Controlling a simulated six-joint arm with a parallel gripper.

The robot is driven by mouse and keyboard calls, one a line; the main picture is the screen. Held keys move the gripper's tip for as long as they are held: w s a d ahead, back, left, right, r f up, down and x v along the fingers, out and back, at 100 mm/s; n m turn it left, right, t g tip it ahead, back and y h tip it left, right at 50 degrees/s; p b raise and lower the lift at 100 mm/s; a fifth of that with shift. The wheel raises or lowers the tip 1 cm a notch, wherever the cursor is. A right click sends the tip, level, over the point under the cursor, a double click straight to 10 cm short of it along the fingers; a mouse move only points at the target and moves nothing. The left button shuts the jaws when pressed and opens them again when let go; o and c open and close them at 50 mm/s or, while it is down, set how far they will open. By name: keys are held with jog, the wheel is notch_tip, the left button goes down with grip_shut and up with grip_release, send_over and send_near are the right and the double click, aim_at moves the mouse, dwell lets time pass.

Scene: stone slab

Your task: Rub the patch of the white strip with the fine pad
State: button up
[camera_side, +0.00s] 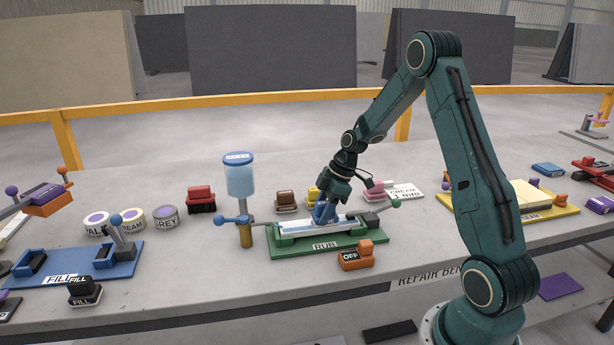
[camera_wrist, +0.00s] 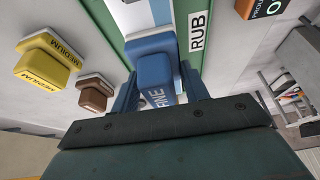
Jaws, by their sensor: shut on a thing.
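My gripper (camera_side: 326,205) is shut on the blue fine pad (camera_side: 323,213), gripping it by its blue grip. In the wrist view the pad (camera_wrist: 155,68), marked FINE, sits between the two blue fingers. The white strip (camera_side: 295,230) lies in the green fixture (camera_side: 350,245) labelled RUB; part of the strip (camera_wrist: 131,16) also shows in the wrist view. The pad is over the strip, right of its middle in the side view, and appears to be on it or very close above. The patch cannot be made out; the pad and gripper may hide it.
A blue water dispenser (camera_side: 240,180) stands left of the fixture. A blue FILL fixture (camera_side: 115,265) lies left.

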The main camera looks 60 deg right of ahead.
jog(key=shift+w+a, duration=0.5)
jog(key=shift+w, duration=0.05)
jog(key=shift+w+a, duration=0.1)
jog(key=shift+w+a, duration=1.2)
jog(key=shift+d, duration=0.1)
jog(key=shift+s+d+f, duration=0.15)
jog(key=shift+s+d, duration=1.05)
jog(key=shift+s, duration=0.15)
jog(key=shift+s, duration=0.1)
jog(key=shift+s+d, duration=0.1)
jog(key=shift+d, duration=0.05)
jog(key=shift+s+d, duration=1.15)
jog(key=shift+w+a, duration=0.1)
